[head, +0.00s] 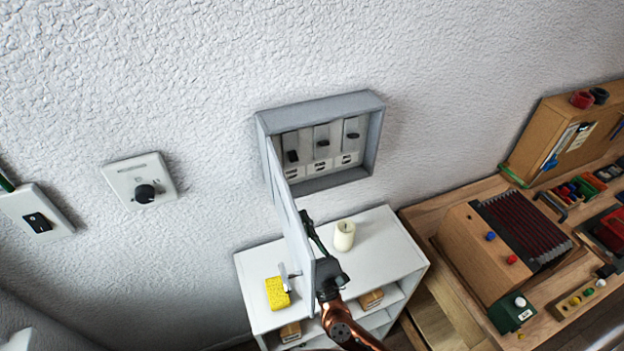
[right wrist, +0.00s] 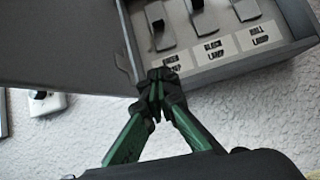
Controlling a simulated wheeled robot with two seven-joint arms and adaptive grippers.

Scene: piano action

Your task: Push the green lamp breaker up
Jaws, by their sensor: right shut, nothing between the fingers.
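The grey breaker box (head: 375,135) is on the wall with its door (head: 292,215) swung open. It holds three breakers in a row. The left breaker's dark lever (head: 292,156) sits low on its plate; the middle lever (head: 322,143) and right lever (head: 352,135) sit higher on theirs. In the right wrist view, the label under the left lever (right wrist: 158,24) is partly hidden by my fingers and looks like green lamp. My right gripper (head: 306,218) is shut and empty, below the box beside the door. Its fingertips (right wrist: 157,76) appear just below the left breaker. My left gripper is not in view.
A white shelf (head: 385,240) below carries a candle (head: 344,235) and yellow sponge (head: 277,293). The open door stands left of my right gripper. A dial (head: 145,193) and switch (head: 38,222) are on the left wall. A cluttered wooden bench (head: 425,215) is at right.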

